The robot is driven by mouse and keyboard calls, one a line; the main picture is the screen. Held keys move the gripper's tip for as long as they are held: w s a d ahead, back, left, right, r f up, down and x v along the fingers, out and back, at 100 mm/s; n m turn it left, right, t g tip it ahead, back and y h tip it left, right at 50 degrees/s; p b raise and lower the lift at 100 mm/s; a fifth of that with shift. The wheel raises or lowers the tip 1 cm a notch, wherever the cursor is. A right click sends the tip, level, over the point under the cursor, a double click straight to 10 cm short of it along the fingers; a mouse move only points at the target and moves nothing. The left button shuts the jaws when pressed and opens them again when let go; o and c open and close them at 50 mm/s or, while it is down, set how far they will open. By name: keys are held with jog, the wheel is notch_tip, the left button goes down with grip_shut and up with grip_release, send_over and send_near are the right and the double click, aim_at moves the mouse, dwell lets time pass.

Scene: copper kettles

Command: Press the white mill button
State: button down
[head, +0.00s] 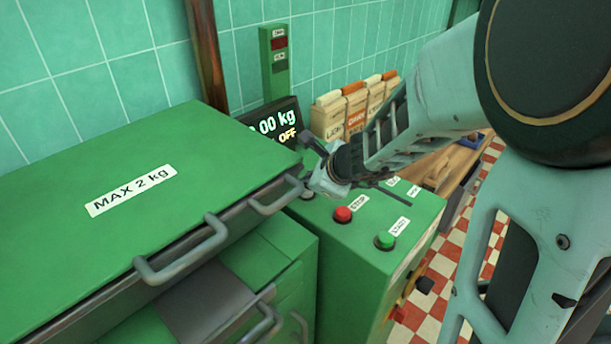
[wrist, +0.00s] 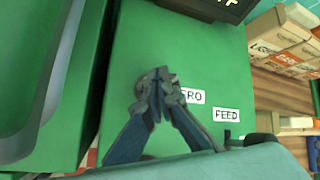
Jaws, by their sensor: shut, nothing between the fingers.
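The green mill panel (head: 375,235) carries a red button (head: 343,214) marked STOP, a green button (head: 385,241) marked START, and a pale grey-white button (head: 307,194) at its left end. My gripper (head: 322,182) is low over the panel, close to the pale button and partly covering that area. In the wrist view, my gripper (wrist: 157,78) has its fingertips together, with nothing between them. They are beside the ZERO label (wrist: 192,96), and a pale round edge (wrist: 139,88) shows just left of them. I cannot tell whether the fingertips touch a button.
A green cabinet lid (head: 110,190) marked MAX 2 kg, with metal handles (head: 185,250), stands close on the left. The FEED label (wrist: 227,115) lies right of my fingers.

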aim_at(307, 190)
jog(key=shift+r, duration=0.5)
jog(key=shift+p, duration=0.3)
notch_tip(307, 190, up, 5)
jog(key=p, duration=0.4)
jog(key=shift+r+p, duration=0.15)
jog(key=shift+p, duration=0.15)
